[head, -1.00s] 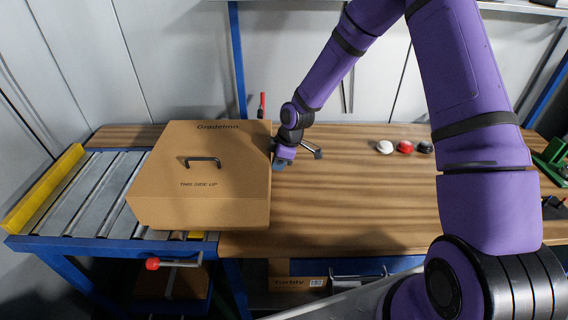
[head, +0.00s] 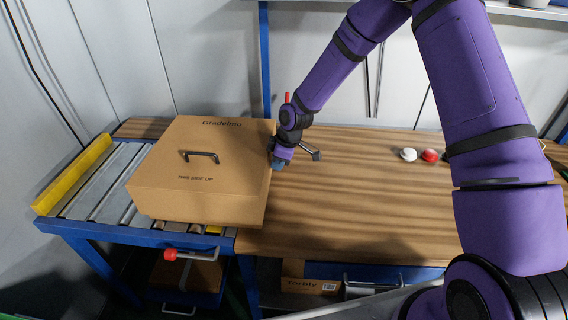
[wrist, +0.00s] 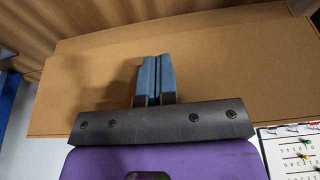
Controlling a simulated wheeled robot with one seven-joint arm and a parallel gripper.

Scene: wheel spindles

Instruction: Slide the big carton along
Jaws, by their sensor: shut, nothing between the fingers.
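The big carton (head: 205,184) is a brown closed box with a dark handle on top and "THIS SIDE UP" print. In the head view it straddles the left end of the wooden bench and the roller conveyor. My gripper (head: 277,164) is at the carton's right side, low near the bench top. In the wrist view my gripper (wrist: 155,78) shows two blue fingers pressed together, empty, in front of the carton's brown face (wrist: 235,65). Whether the fingertips touch the carton cannot be told for sure.
The roller conveyor (head: 98,196) with a yellow end stop (head: 73,174) lies to the left, with bare rollers there. A red-knobbed lever (head: 171,254) sits at its front. White (head: 408,154) and red (head: 430,155) round pieces lie farther right.

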